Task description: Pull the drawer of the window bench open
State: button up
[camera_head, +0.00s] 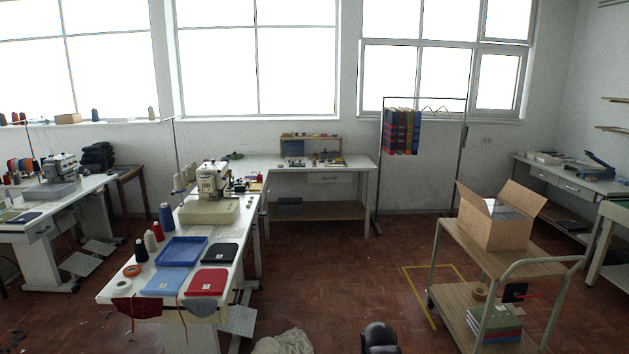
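The window bench (352,163) stands against the back wall under the windows, with a pale top and a low wooden shelf. Its drawer (322,178) hangs under the top, right of the middle. The drawer front looks flush with the bench, so it appears shut. A small handle seems to show on it, too small to make out well. No gripper fingers show in the head view. A dark rounded part at the bottom edge looks like a piece of my arm, well in front of the bench and apart from it.
A sewing table (222,252) with trays and folded cloth stands at left front. A trolley (456,232) with an open carton (497,218) stands at right, by yellow floor tape. A garment rack (463,165) stands right of the bench. Floor between is clear; pale cloth (284,343) lies in front.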

aim_at(313, 177)
jog(key=z, duration=0.1)
jog(key=i, duration=3.05)
